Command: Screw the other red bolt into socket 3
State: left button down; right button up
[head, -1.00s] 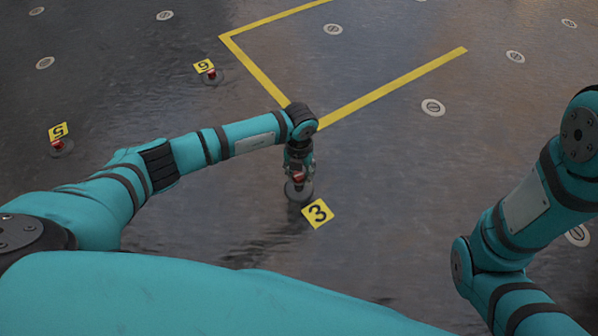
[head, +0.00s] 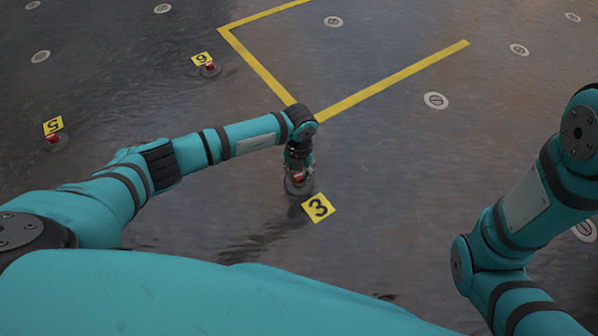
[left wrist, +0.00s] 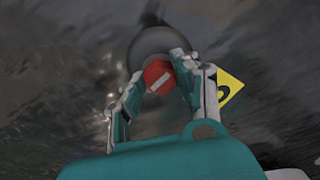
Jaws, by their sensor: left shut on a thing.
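My left gripper (head: 298,178) is shut on a red bolt (head: 299,177), just above the grey round socket 3 (head: 299,188) on the floor. In the left wrist view the bolt's red hexagonal head with a white bar (left wrist: 158,76) sits between the two fingers (left wrist: 160,78). There the socket's dark disc (left wrist: 148,45) lies under and beyond the bolt. The bolt's shank is hidden, so I cannot tell whether it is in the socket. The yellow marker "3" (head: 319,207) lies beside the disc. My right gripper is out of view.
Markers "5" (head: 53,126) and "6" (head: 202,59) lie to the left, each by a disc with a red bolt (head: 52,139) (head: 209,67). Yellow floor lines (head: 395,78) run behind the gripper. Several pale round floor plates (head: 436,101) are spread about; the floor is otherwise clear.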

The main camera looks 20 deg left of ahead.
pick_arm(q)
jog(key=shift+p, duration=0.55)
dwell(0.9)
jog(key=shift+f, duration=0.4)
dwell(0.7)
jog(key=m+b, duration=0.1)
jog(key=m, duration=0.4)
jog(key=shift+w+f+m, duration=0.1)
jog(key=shift+m, duration=0.3)
jog(key=m, duration=0.4)
jog(key=shift+b, duration=0.3)
jog(key=m, duration=0.3)
jog(key=shift+f+b, duration=0.1)
jog(key=shift+b, duration=0.3)
jog(key=m+b, duration=0.1)
jog(key=m, duration=0.4)
jog(key=shift+m, duration=0.9)
